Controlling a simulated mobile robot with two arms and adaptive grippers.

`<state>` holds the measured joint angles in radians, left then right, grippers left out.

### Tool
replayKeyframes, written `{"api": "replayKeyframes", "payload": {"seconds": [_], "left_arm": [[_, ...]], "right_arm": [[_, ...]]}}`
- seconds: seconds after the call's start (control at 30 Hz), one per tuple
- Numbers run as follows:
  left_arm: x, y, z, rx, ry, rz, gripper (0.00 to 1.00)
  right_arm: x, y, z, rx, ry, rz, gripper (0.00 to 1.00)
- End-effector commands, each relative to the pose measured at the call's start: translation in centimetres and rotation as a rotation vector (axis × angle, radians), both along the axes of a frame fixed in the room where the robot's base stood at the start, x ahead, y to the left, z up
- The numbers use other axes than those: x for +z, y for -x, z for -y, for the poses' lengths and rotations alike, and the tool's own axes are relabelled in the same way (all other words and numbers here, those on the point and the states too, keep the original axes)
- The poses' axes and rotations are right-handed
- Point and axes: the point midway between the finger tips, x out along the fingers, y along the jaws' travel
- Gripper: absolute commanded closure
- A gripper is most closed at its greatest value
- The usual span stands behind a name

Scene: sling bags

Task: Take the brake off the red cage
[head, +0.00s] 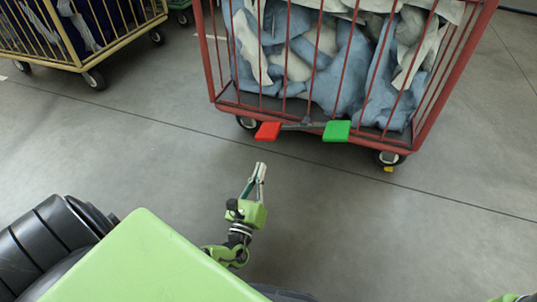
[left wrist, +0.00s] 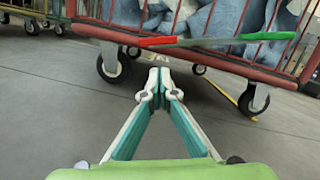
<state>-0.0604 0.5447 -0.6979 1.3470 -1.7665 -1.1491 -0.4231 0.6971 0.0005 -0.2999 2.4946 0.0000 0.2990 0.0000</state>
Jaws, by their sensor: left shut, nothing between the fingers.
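The red cage (head: 214,70) stands on wheels at the upper right of the head view, filled with blue and white cloth. A bar low on its near side carries a red pedal (head: 268,131) at its left end and a green pedal (head: 337,131) at its right end. In the left wrist view the red pedal (left wrist: 158,41) and green pedal (left wrist: 268,36) are ahead, above my fingertips. My left gripper (head: 260,167) is shut and empty, in front of the cage, apart from the red pedal. In the left wrist view its fingertips (left wrist: 160,72) meet. My right gripper is not in view.
A yellow cage (head: 80,65) on wheels stands at the upper left. Bare grey floor lies between me and the cages.

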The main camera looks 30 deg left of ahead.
Motion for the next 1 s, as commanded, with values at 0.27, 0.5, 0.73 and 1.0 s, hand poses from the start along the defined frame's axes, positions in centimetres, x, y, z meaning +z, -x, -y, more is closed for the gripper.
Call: {"api": "replayKeyframes", "payload": {"seconds": [0.27, 0.5, 0.73, 1.0], "left_arm": [[0.2, 0.0, 0.1, -0.003, -0.007, 0.007, 1.0], [0.2, -0.9, -0.2, -0.002, -0.007, 0.009, 1.0], [0.9, -4.6, -1.4, -0.001, -0.007, 0.011, 1.0], [1.9, -8.3, -2.6, -0.002, -0.008, 0.009, 1.0]], "right_arm": [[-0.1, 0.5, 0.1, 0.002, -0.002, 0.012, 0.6], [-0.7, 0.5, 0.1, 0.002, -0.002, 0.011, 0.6], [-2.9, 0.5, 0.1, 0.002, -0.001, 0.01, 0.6], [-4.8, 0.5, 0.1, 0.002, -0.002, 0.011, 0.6]]}}
